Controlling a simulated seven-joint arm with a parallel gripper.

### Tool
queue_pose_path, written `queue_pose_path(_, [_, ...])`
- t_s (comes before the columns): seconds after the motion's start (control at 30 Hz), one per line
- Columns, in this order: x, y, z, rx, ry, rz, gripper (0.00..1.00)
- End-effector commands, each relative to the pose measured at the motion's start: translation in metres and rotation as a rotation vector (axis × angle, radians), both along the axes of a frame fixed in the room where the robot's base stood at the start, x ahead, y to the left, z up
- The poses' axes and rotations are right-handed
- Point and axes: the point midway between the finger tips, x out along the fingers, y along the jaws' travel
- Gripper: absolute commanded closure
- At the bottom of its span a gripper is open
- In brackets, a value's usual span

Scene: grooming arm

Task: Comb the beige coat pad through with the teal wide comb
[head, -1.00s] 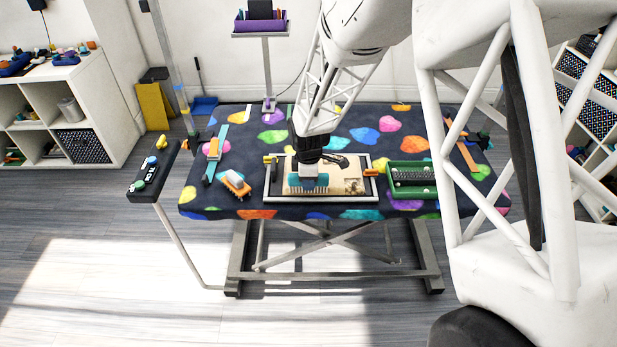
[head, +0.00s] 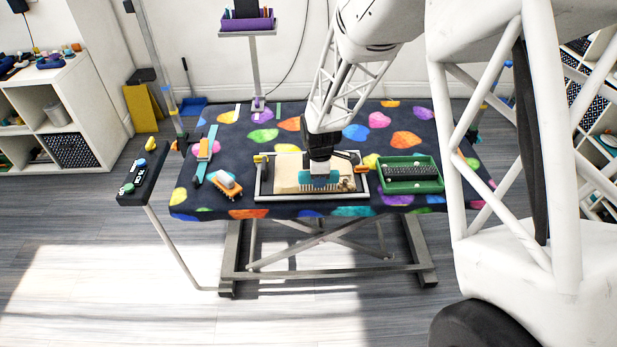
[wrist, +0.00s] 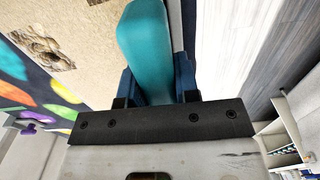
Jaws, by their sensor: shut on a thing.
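The beige coat pad (head: 286,181) lies in a dark, light-rimmed tray on the spotted table. It also fills the upper left of the wrist view (wrist: 95,75). A darker matted patch (wrist: 42,46) shows on it, at its right side in the head view. My gripper (head: 320,170) points down over the pad, right of its middle. It is shut on the teal wide comb (head: 318,180), whose teeth point down at the pad. In the wrist view the comb's teal handle (wrist: 145,45) sits between the fingers. Whether the teeth touch the pad is unclear.
A green tray (head: 412,187) with a dark brush-like item stands close right of the pad's tray. An orange-and-white brush (head: 228,184) lies to the left. A side shelf (head: 143,174) with small items stands off the table's left edge. A purple bin (head: 247,24) stands on a post behind.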

Motion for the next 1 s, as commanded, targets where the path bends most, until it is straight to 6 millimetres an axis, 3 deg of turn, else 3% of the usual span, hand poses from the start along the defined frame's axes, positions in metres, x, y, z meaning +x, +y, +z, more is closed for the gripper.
queue_pose_path(0.2, [-0.001, -0.026, -0.001, 0.0, 0.002, -0.003, 1.0])
queue_pose_path(0.4, [-0.001, -0.039, -0.001, 0.0, 0.002, -0.001, 1.0])
queue_pose_path(1.0, [-0.001, -0.04, 0.0, 0.0, 0.002, 0.0, 1.0])
